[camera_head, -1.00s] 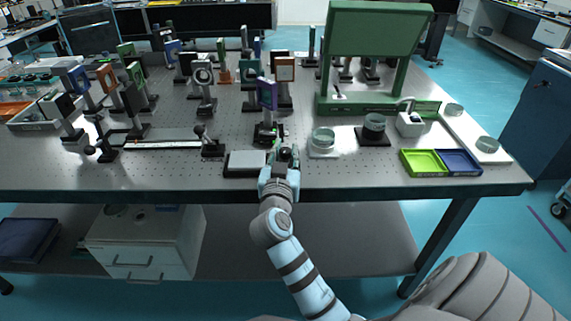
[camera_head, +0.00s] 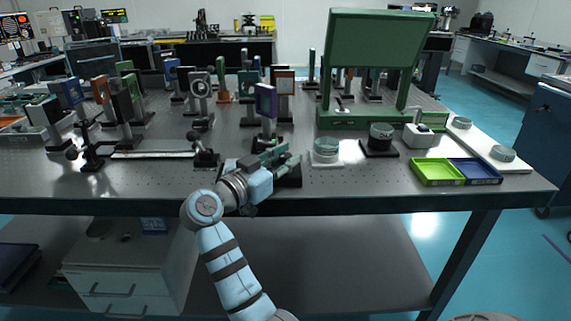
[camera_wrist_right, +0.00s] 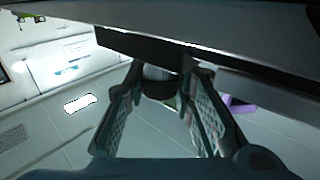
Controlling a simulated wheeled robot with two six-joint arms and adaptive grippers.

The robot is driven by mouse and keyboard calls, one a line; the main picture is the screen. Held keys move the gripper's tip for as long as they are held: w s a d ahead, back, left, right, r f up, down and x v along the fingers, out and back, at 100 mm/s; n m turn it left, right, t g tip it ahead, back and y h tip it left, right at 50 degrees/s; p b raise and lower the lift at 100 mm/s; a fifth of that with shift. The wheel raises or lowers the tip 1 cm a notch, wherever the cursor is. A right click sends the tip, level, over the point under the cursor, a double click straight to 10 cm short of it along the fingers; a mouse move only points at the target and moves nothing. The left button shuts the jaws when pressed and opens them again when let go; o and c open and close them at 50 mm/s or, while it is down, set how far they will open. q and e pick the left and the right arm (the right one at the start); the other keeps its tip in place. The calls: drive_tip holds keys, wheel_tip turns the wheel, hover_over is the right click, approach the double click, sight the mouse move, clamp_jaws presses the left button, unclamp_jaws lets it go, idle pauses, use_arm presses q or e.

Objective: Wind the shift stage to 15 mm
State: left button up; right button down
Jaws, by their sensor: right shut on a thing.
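The likely shift stage is the post with the purple-framed optic (camera_head: 266,101) near the table's front edge. Its lower part is partly hidden by my right gripper (camera_head: 280,157), which comes in from the left and points right. In the right wrist view, my right gripper (camera_wrist_right: 166,80) has its fingers on both sides of a dark round knob (camera_wrist_right: 158,90), shut on it. A long dark bar (camera_wrist_right: 140,45) lies just beyond the knob. No scale reading is legible. My left gripper is not in view.
A clear dish on a white pad (camera_head: 326,162) and a dark-based dish (camera_head: 380,148) stand to the right. Green (camera_head: 437,172) and blue (camera_head: 474,170) trays lie near the front edge. A rail (camera_head: 155,154) and several optic mounts are left. A green frame (camera_head: 375,45) stands behind.

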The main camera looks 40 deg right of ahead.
sight(286, 155)
idle(0.3)
drive_tip(key=c, duration=1.3)
unclamp_jaws()
drive_tip(key=shift+r, duration=0.25)
wheel_tip(286, 155, up, 10)
drive_tip(key=shift+f, duration=0.2)
